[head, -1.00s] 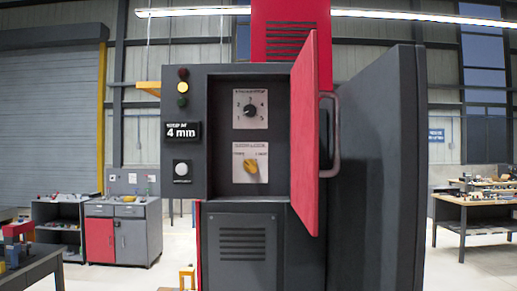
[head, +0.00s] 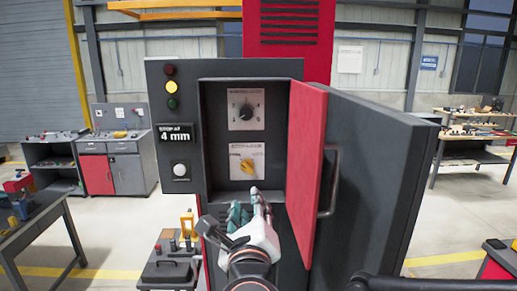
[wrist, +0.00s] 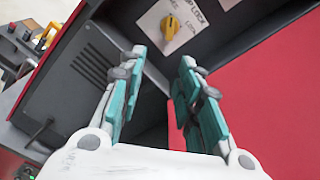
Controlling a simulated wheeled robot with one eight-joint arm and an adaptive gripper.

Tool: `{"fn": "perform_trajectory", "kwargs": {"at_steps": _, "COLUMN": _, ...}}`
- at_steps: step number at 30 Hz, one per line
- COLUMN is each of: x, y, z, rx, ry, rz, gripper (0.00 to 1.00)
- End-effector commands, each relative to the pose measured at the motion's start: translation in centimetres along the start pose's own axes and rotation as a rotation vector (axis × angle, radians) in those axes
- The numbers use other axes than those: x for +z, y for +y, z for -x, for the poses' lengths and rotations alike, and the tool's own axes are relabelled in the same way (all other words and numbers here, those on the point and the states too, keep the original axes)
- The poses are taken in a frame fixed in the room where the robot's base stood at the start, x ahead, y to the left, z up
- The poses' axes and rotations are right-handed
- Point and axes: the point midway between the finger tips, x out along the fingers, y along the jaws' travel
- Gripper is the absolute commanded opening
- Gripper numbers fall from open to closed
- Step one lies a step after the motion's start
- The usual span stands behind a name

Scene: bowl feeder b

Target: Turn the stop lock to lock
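The stop lock is a yellow knob (head: 247,166) on a white plate in the lower part of the recessed panel. It also shows in the wrist view as a yellow knob (wrist: 170,29) near the top, with its plate lettering partly cut off. My gripper (head: 250,205) is below the knob and apart from it. In the wrist view its two teal fingers (wrist: 158,65) are spread with an empty gap between them, pointing up towards the knob. The black dial (head: 246,112) sits on another white plate above the knob.
A small cart (head: 168,270) stands at the lower left.

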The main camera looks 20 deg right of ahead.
Motion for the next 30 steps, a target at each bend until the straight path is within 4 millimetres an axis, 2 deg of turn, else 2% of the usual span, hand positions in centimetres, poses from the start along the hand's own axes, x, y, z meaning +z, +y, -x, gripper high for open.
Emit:
{"fn": "perform_trajectory", "kwargs": {"at_steps": 1, "x": 1.4, "y": -0.4, "z": 0.2, "rx": -0.002, "ry": -0.022, "rz": 0.055, "gripper": 0.32}}
{"fn": "perform_trajectory", "kwargs": {"at_steps": 3, "x": 2.1, "y": -0.5, "z": 0.3, "rx": -0.008, "ry": -0.043, "rz": 0.114, "gripper": 0.32}}
{"fn": "perform_trajectory", "kwargs": {"at_steps": 10, "x": 2.5, "y": -0.5, "z": -0.7, "rx": -0.016, "ry": -0.054, "rz": 0.155, "gripper": 0.32}}
{"fn": "perform_trajectory", "kwargs": {"at_steps": 30, "x": 3.0, "y": -0.6, "z": -10.1, "rx": -0.015, "ry": -0.053, "rz": 0.15, "gripper": 0.32}}
